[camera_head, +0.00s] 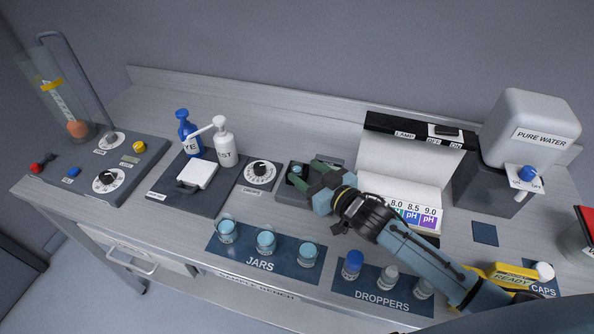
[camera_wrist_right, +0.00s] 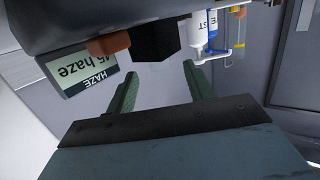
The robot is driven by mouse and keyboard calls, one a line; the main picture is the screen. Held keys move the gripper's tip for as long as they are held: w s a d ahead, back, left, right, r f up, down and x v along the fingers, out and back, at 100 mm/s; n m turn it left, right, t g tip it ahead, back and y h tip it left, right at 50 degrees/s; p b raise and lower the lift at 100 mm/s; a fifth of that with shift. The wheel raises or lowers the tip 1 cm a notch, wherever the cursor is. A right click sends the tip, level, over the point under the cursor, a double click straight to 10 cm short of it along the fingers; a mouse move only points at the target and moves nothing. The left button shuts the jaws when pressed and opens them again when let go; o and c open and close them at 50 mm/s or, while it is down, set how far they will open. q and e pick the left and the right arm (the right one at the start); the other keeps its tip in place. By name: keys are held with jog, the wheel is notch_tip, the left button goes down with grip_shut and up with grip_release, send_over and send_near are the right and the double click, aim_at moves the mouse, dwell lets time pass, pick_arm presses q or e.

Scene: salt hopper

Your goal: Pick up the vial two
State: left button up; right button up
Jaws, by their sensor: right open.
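My right gripper (camera_head: 306,174) is at the middle of the bench, over a dark box-like unit (camera_head: 284,190) behind the jars mat. In the right wrist view its two green fingers (camera_wrist_right: 158,80) stand apart with nothing between them. A black block (camera_wrist_right: 157,45) and an orange-brown block (camera_wrist_right: 108,44) show just beyond the fingertips. A small pale teal top (camera_head: 297,170) shows in the dark unit beside the fingers; I cannot tell whether it is vial two. No vial label is readable. The gripper and forearm hide part of the unit. My left gripper is not in view.
A haze display (camera_wrist_right: 87,74) is left of the fingers in the wrist view. Several jars (camera_head: 266,240) and droppers (camera_head: 352,264) stand along the front edge. A pH chart stand (camera_head: 405,160) is right of the gripper. A white bottle (camera_head: 224,142) and blue bottle (camera_head: 188,133) stand left.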

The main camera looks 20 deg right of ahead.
aim_at(297, 173)
jog(key=x, duration=0.3)
jog(key=shift+s+r, duration=0.1)
jog(key=c, duration=1.1)
